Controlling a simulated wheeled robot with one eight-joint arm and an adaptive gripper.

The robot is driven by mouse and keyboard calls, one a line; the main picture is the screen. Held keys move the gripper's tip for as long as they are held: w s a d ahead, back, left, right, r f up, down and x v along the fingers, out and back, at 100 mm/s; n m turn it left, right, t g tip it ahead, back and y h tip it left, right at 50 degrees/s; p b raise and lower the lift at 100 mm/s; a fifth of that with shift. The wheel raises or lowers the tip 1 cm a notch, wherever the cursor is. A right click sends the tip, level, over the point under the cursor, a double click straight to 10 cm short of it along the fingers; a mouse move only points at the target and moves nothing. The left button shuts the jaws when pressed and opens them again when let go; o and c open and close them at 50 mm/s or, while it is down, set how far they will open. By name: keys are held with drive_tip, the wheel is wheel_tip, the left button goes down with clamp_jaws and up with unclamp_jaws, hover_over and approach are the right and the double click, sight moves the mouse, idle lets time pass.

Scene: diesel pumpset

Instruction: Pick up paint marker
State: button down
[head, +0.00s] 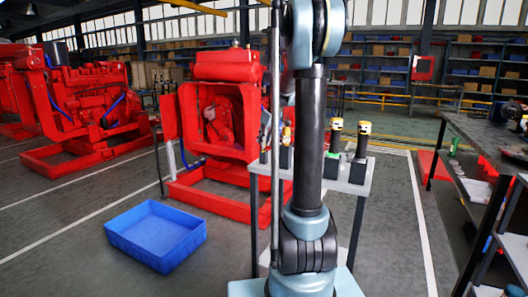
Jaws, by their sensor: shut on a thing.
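I cannot make out a paint marker in the head view. My arm rises through the middle of the picture and bends at the top edge. My gripper is not in view, so neither its fingers nor anything between them shows. A small grey table (352,186) stands behind my arm, which hides its middle. Dark tools with yellow tops stand upright on it, one at the right (362,140) and one just left of that (336,135). A small item with red, white and green parts (287,135) stands at its left end.
A blue bin (155,235) stands empty on the floor at the left. A red pumpset (222,125) stands behind the table, and another red engine (88,100) is at far left. A dark workbench (480,140) is at right. Floor between bin and left engine is clear.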

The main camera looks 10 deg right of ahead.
wheel_tip(320, 180, up, 10)
drive_tip(key=shift+r, duration=0.1)
idle(0.6)
idle(0.4)
